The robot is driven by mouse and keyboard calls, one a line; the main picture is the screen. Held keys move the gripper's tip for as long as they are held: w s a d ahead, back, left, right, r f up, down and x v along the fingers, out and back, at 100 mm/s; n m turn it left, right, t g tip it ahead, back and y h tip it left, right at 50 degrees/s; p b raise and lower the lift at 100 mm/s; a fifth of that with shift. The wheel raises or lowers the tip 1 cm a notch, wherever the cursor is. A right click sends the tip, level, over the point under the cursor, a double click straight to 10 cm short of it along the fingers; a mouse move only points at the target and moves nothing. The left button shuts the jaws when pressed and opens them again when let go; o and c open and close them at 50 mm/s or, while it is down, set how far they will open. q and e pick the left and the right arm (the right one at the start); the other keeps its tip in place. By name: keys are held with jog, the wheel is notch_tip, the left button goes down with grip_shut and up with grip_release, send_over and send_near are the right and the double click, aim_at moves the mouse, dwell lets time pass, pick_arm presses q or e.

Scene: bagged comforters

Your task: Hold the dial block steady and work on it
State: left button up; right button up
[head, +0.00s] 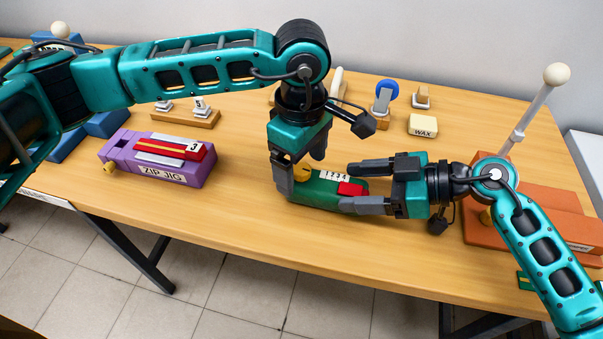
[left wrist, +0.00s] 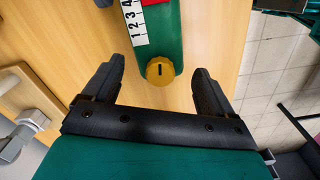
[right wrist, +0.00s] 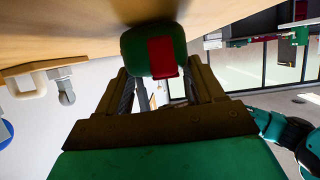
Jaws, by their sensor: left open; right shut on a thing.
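The dial block is a green block (head: 312,191) lying on the wooden table near its front edge. It has a white 1-2-3-4 scale, a red piece (head: 351,189) at its right end and a yellow knob (head: 301,173) at its left end. The knob (left wrist: 160,71) also shows in the left wrist view, with a dark slot. My right gripper (head: 352,187) is shut on the green block's right end, one finger on each side. My left gripper (head: 296,178) points down over the knob end. Its fingers are open, one on each side of the knob and apart from it.
A purple zip jig (head: 150,163) with a red slider stands to the left. A WAX block (head: 423,125) and small wooden pieces stand behind. An orange block (head: 540,222) with a white-knobbed lever (head: 530,105) is at right, near my right arm.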

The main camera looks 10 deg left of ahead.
pick_arm(q)
jog(key=shift+r, duration=3.05)
jog(key=shift+c, duration=0.4)
jog(key=shift+f, duration=0.25)
jog(key=shift+c, duration=0.7)
notch_tip(320, 180, down, 6)
jog(key=n, duration=0.4)
jog(key=shift+r+n, duration=0.15)
jog(key=shift+n, duration=0.15)
jog(key=c, duration=0.3)
